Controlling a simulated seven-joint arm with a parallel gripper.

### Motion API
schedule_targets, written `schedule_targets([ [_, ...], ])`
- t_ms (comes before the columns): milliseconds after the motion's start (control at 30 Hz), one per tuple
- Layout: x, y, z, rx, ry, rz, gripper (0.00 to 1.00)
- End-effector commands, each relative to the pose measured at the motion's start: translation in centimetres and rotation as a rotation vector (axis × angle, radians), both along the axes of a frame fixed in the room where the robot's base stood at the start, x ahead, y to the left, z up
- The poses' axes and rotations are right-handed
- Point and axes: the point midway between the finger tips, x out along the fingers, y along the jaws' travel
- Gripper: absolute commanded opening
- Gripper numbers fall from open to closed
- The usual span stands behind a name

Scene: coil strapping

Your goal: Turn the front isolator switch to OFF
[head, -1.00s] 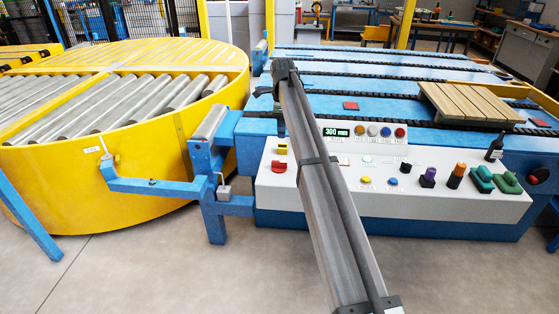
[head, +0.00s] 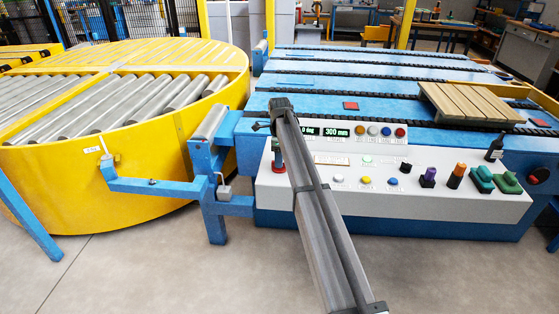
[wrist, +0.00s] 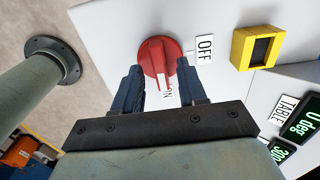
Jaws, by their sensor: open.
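The red isolator switch (wrist: 158,60) is a round knob with a raised ridge on a white panel in the wrist view. The lower end of its ridge is by the partly hidden ON label (wrist: 168,93); the OFF label (wrist: 204,49) is to its right. My gripper (wrist: 158,68) is open, one dark finger on each side of the knob's lower part. I cannot tell whether the fingers touch it. In the head view only a red part of the switch (head: 279,167) shows beside my arm, which hides the rest.
A yellow square housing with a dark centre (wrist: 258,48) is close to the switch. Lit green displays (wrist: 298,122) are at the lower right. The white control panel (head: 440,205) carries several buttons and knobs. A yellow roller turntable (head: 130,165) is at left.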

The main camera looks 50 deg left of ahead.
Motion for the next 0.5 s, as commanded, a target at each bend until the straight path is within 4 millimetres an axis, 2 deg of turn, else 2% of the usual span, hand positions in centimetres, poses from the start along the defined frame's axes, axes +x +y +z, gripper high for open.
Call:
schedule_targets([
  [200,-0.01,-0.01,-1.11,0.001,-0.001,0.0,0.41],
  [500,0.0,0.0,-1.17,0.001,-0.001,0.0,0.4],
])
